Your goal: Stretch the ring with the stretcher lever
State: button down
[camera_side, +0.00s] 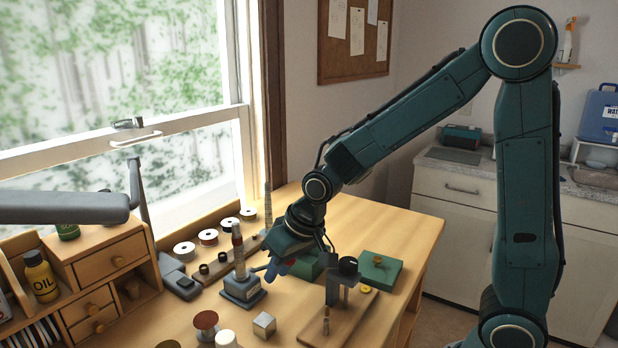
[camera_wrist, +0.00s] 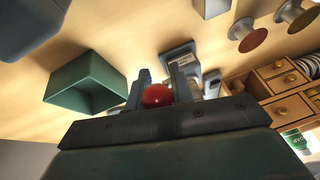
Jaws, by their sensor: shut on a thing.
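The ring stretcher stands on the bench in the side view, with a grey labelled base (camera_side: 243,289) and an upright tapered post (camera_side: 238,250). Its base also shows at the top middle of the wrist view (camera_wrist: 178,50). My gripper (camera_side: 274,269) is just right of the post. In the wrist view, my gripper (camera_wrist: 170,92) is shut on a red ball knob (camera_wrist: 156,96), which looks like the end of the stretcher lever. The lever's arm is mostly hidden by my fingers. I cannot make out the ring on the post.
A green open box (camera_wrist: 87,82) lies close beside my gripper. A clamp (camera_side: 345,280) on a wooden board (camera_side: 345,325) and a green block (camera_side: 381,270) stand to the right. A metal cube (camera_side: 264,324) and spools (camera_side: 207,325) are in front. Wooden drawers (camera_side: 110,260) are left.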

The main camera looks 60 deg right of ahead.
jog(key=shift+w+r, duration=0.1)
jog(key=shift+w+r+g, duration=0.7)
jog(key=shift+r+g, duration=0.1)
jog(key=shift+g, duration=0.4)
jog(key=shift+w+r, duration=0.45)
jog(key=c, duration=1.3)
grip_release()
jog(key=shift+o, duration=0.2)
jog(key=shift+s, duration=0.1)
jog(key=v, duration=1.4)
